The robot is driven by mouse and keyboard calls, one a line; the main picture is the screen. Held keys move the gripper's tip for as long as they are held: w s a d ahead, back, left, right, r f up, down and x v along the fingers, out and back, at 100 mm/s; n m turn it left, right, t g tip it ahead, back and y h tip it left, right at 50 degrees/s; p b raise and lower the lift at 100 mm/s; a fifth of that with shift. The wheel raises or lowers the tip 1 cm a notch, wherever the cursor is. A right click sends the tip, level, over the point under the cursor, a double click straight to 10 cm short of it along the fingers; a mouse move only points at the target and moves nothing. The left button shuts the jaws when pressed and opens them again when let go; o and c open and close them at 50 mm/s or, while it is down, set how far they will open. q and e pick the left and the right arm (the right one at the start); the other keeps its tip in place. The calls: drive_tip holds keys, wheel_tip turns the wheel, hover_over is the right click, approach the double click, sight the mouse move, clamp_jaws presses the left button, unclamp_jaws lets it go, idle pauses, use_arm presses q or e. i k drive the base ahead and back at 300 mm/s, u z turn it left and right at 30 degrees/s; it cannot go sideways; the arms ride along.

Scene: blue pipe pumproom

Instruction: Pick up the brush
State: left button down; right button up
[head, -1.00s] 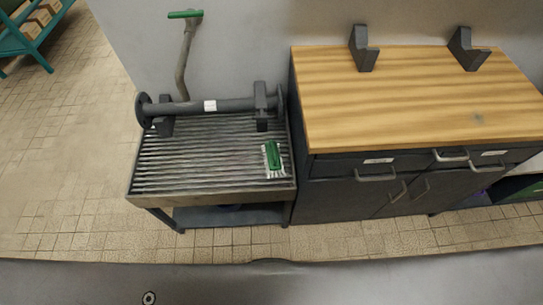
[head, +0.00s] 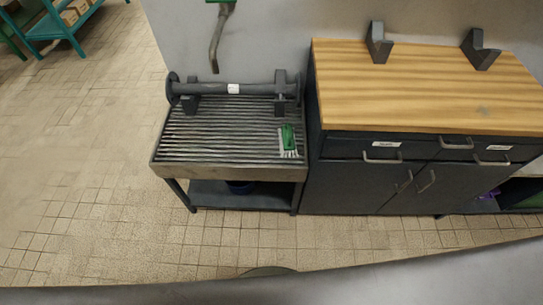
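The brush (head: 288,139) has a green back or handle and pale bristles. It lies on the slatted metal top of a low grey table (head: 215,134), near its right edge, in the head view. Neither of my grippers shows in the head view. Nothing covers the brush from this angle.
A grey flanged pipe (head: 233,89) rests on two dark supports at the table's back. A wood-topped cabinet (head: 430,95) with two dark brackets adjoins on the right. A teal shelf (head: 62,25) stands far left. Tiled floor (head: 110,190) is open in front and left.

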sight(287, 143)
drive_tip(key=u, duration=0.4)
drive_tip(key=k, duration=0.9)
drive_tip(key=u, duration=1.1)
drive_tip(key=i, duration=1.7)
drive_tip(key=z, duration=1.05)
drive_tip(key=i, duration=0.75)
drive_tip(key=z, duration=0.85)
